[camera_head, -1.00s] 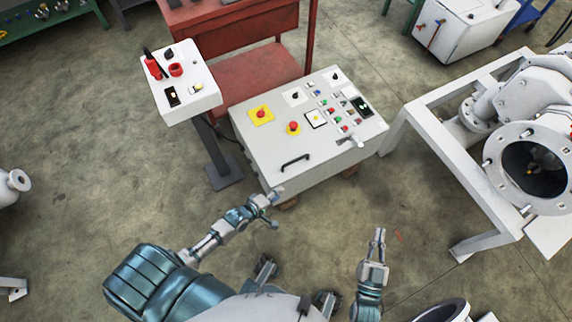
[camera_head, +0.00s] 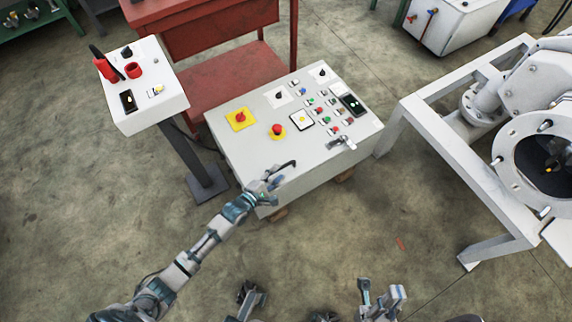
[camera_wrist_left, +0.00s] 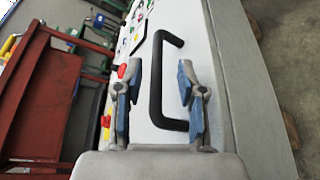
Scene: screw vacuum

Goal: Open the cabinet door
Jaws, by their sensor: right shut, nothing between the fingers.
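The cabinet (camera_head: 235,160) is a pale grey box. Its panel of buttons and switches faces up toward me, and a black bar handle (camera_head: 289,165) sits near the lower edge. The door looks shut. My left gripper (camera_head: 273,179) is at the handle and partly covers it. In the left wrist view the left gripper (camera_wrist_left: 158,105) is open, with its blue-padded fingers either side of the black handle (camera_wrist_left: 156,75); whether they touch it I cannot tell. My right gripper (camera_head: 382,292) is shut and empty at the bottom of the head view, away from the cabinet.
A control box (camera_head: 158,108) on a post stands left of the cabinet, and a red bench (camera_head: 225,90) is behind it. A white frame (camera_head: 450,150) with a flanged machine (camera_head: 510,170) stands to the right. The floor in front of the cabinet is clear.

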